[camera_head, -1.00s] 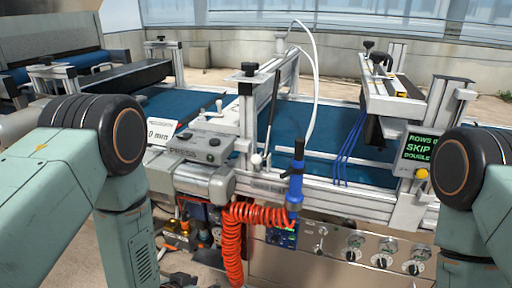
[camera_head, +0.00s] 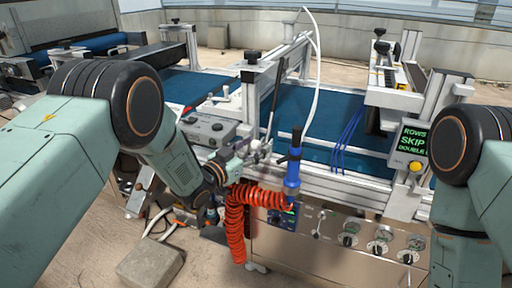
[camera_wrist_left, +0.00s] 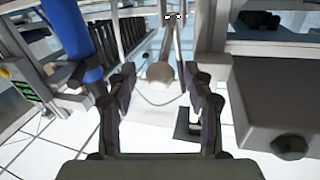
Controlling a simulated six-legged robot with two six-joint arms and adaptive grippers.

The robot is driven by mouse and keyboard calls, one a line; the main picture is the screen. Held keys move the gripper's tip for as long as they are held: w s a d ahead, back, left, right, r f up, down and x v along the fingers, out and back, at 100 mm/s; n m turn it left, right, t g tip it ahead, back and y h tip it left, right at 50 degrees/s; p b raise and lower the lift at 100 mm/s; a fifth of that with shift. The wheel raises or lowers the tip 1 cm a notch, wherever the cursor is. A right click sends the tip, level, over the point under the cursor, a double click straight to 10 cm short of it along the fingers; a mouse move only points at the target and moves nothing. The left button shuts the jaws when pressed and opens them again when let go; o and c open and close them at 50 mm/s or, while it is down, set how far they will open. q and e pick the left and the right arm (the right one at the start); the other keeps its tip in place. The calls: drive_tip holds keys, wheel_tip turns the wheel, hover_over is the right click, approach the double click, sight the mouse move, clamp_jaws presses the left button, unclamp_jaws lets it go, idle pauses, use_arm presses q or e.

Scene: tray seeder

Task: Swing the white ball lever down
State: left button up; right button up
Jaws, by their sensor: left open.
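My left gripper (camera_head: 254,153) is open and empty in the head view, at the front of the seeder beside the grey control box (camera_head: 207,130). The ball is hard to make out there behind the gripper. My right arm is at the right edge; its gripper is out of view.
A blue-handled tool (camera_head: 293,170) with a coiled orange hose (camera_head: 236,222) hangs right beside my left gripper. A green-text display (camera_head: 411,141) stands further right. A blue belt (camera_head: 318,112) lies behind. A concrete block (camera_head: 150,262) is on the floor.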

use_arm(q)
drive_tip(key=shift+w+d, duration=0.35)
drive_tip(key=shift+w, duration=0.2)
drive_tip(key=shift+c, duration=0.4)
drive_tip(key=shift+s+a, duration=0.1)
drive_tip(key=shift+c, duration=1.4)
clamp_jaws()
